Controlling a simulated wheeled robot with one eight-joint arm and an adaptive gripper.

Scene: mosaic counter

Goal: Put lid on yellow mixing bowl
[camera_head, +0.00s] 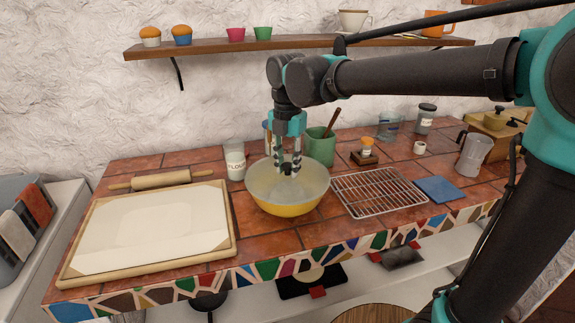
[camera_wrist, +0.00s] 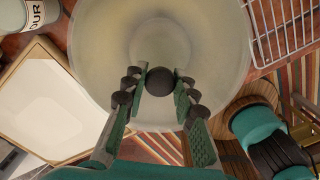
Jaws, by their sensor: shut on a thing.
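The yellow mixing bowl (camera_head: 286,210) stands on the tiled counter, left of the wire rack. A pale, translucent lid (camera_head: 262,184) covers its opening in the head view. The lid appears at rim level; I cannot tell whether it rests fully on the rim. My gripper (camera_head: 288,168) points down over the middle of the lid, shut on its dark round knob. In the wrist view, the knob (camera_wrist: 160,82) is between the two fingers, with the lid (camera_wrist: 105,50) spread out around it. The lid hides most of the bowl there.
A flour jar (camera_head: 235,163) and a green utensil pot (camera_head: 320,148) stand close behind the bowl. The wire rack (camera_head: 375,190) is at its right. A framed pastry board (camera_head: 225,240) and rolling pin (camera_head: 160,180) lie left. The wall shelf (camera_head: 220,47) is above.

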